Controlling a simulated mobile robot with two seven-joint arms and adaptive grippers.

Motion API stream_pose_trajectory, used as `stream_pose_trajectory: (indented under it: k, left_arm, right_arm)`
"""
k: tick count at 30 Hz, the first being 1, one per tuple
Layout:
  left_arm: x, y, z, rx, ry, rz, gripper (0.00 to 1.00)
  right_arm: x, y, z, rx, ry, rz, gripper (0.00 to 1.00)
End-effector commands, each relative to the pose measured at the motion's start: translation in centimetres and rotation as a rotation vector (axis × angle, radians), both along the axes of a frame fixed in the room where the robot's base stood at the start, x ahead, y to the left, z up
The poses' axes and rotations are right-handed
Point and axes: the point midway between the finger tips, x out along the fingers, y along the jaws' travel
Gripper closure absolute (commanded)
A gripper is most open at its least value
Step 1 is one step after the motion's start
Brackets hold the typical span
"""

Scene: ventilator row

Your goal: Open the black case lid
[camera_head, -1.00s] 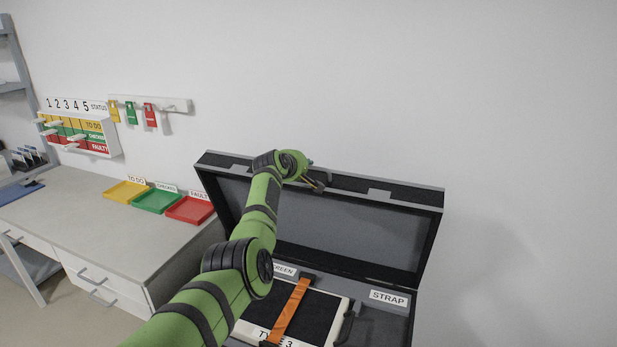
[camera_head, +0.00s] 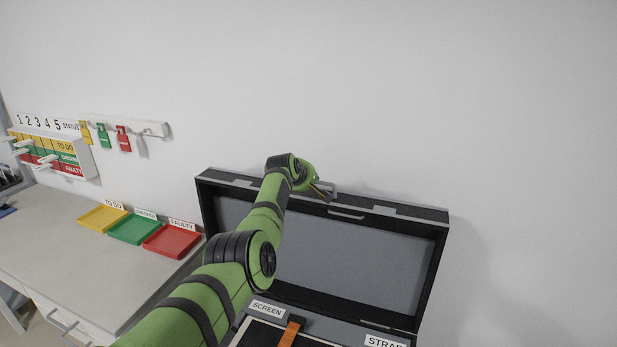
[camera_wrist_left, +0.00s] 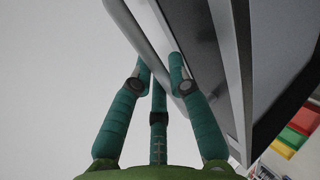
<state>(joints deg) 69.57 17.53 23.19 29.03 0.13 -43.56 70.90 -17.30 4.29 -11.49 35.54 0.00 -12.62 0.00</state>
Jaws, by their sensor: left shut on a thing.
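The black case lid (camera_head: 330,245) stands raised at the back of the case, its grey inner face toward me. Its dark edge with grey fittings is uppermost. My left gripper (camera_head: 325,192) is at the middle of that top edge, shut on the lid's grey handle (camera_head: 331,188). In the left wrist view, the fingers of my left gripper (camera_wrist_left: 161,65) close around the grey handle bar (camera_wrist_left: 128,28), beside the lid (camera_wrist_left: 207,65). The exact finger contact is partly hidden. The right gripper is not in view.
The case's lower part holds an orange strap (camera_head: 289,334) on a device, with SCREEN (camera_head: 267,308) and STRAP (camera_head: 384,342) labels. At left, a bench (camera_head: 60,250) carries yellow, green and red trays. A white wall stands behind the lid.

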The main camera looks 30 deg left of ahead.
Motion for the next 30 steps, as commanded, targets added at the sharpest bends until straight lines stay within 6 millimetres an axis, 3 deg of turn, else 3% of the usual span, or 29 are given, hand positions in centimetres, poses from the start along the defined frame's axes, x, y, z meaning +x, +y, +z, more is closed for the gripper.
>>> stream_pose_trajectory:
  k: [1,7,8,9,10,30]
  left_arm:
    - [-0.23,-0.27,-1.03,-0.005,0.021,-0.005,1.0]
    - [-0.24,-0.27,-1.09,-0.005,0.022,-0.005,1.0]
    - [-0.23,-0.27,-1.1,-0.005,0.022,-0.005,0.78]
    - [-0.23,-0.27,-1.09,-0.005,0.022,-0.005,0.62]
    - [-0.23,-0.27,-1.08,-0.005,0.022,-0.005,0.56]
    - [-0.3,-0.19,-0.46,-0.002,0.013,-0.003,0.56]
  right_arm:
    - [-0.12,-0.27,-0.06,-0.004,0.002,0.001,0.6]
    - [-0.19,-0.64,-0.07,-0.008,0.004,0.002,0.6]
    - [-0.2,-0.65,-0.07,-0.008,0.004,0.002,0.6]
    - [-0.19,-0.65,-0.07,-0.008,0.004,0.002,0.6]
    - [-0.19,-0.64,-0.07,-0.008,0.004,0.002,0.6]
    - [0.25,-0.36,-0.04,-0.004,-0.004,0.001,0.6]
